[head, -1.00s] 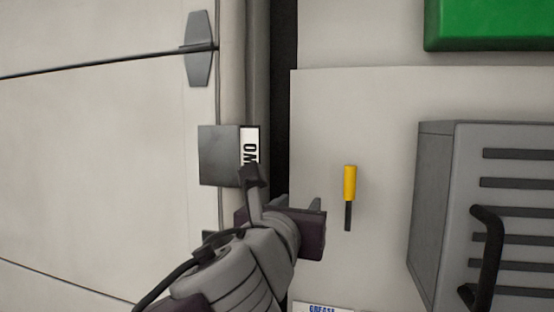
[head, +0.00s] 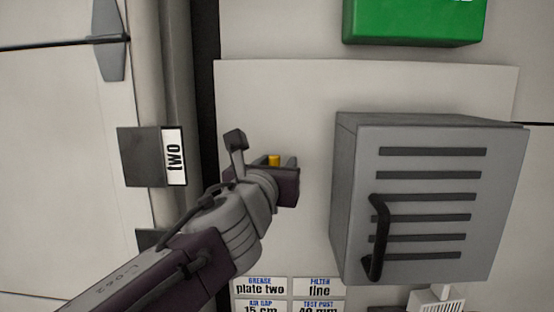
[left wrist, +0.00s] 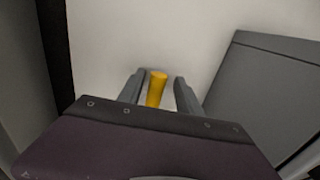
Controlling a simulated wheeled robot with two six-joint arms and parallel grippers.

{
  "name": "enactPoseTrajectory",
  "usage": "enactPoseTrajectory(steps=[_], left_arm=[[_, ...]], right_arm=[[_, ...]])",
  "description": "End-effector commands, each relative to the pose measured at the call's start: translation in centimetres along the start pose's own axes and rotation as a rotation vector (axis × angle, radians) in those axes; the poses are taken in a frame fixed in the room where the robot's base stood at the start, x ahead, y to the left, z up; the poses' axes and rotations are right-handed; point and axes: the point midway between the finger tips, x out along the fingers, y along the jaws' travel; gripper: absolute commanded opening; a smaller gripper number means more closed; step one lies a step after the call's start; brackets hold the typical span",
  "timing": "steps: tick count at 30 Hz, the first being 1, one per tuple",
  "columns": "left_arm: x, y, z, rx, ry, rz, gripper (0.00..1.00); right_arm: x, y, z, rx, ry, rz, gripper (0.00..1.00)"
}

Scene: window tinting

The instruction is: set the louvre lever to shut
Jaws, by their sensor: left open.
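The lever with a yellow grip (head: 274,160) is on the pale wall panel, left of the louvred box. Only the top of its yellow grip shows in the head view; my gripper hides the rest, including its dark stem. My left gripper (head: 278,164) is open at the lever. In the left wrist view, the yellow grip (left wrist: 156,89) stands between the two fingers of the left gripper (left wrist: 158,88), with a small gap on each side. The grey louvred box (head: 430,205) has several dark slots. My right gripper is not in view.
A black bar handle (head: 379,237) juts from the louvred box's front. A green box (head: 415,22) is above. A dark block labelled "two" (head: 146,157) is at left. Small label plates (head: 260,287) are below the gripper. The panel above the gripper is clear.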

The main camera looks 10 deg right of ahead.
Motion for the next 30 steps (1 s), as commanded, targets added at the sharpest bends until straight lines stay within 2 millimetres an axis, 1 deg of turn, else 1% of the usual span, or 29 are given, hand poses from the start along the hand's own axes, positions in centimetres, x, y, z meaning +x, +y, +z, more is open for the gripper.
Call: enactPoseTrajectory(steps=[5,6,8,9,10,30], left_arm=[[0.02,0.01,-0.03,0.000,0.000,0.000,0.41],[0.02,0.01,-0.04,0.000,0.000,0.000,0.36],[0.01,0.01,-0.03,0.000,0.000,0.000,0.19],[0.01,0.01,-0.04,0.000,0.000,0.000,0.08],[0.01,0.01,-0.04,0.000,0.000,0.000,0.00],[0.00,-0.02,-0.06,0.000,0.000,0.000,0.00]], right_arm=[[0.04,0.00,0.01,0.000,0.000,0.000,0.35],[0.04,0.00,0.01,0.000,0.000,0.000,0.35],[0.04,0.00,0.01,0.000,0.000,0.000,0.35],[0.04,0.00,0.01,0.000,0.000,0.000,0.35],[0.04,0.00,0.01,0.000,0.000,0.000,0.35],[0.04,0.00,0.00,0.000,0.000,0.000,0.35]])
